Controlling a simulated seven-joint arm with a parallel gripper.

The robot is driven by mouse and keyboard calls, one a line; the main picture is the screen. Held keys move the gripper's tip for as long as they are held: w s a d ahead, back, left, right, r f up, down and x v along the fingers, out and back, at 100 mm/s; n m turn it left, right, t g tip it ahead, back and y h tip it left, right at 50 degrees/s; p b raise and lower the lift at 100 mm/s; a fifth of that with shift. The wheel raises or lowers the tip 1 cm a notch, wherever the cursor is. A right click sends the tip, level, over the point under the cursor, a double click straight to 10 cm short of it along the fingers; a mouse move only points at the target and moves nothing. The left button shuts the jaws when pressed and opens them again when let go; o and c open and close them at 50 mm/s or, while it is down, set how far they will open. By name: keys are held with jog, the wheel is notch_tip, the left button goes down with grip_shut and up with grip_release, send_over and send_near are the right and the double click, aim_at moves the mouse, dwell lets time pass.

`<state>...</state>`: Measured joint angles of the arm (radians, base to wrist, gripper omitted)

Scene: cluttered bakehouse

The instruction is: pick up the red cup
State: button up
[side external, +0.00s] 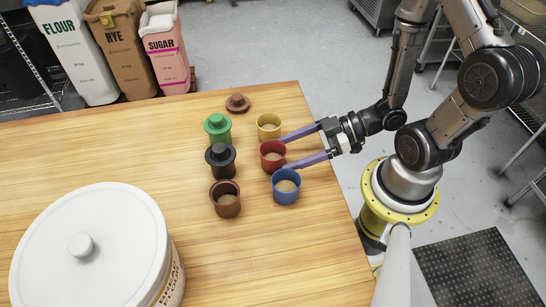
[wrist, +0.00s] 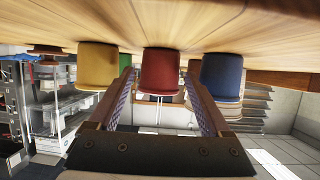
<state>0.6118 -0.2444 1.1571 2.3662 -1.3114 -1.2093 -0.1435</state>
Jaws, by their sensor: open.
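In the wrist view, which shows the table at the top, the red cup (wrist: 160,72) appears centred between the two fingers. The yellow cup (wrist: 97,68) and blue cup (wrist: 221,75) show just outside them.
Left of this row stand a green lidded cup (side external: 218,129), a black lidded cup (side external: 220,162) and an open brown cup (side external: 226,204). A brown lid (side external: 237,103) lies behind. A large white-lidded container (side external: 90,250) fills the front left. The table (side external: 290,255) is clear at front right.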

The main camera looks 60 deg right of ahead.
jog(key=shift+x, duration=2.25)
jog(key=c, duration=1.1)
jog(key=shift+r, duration=0.2)
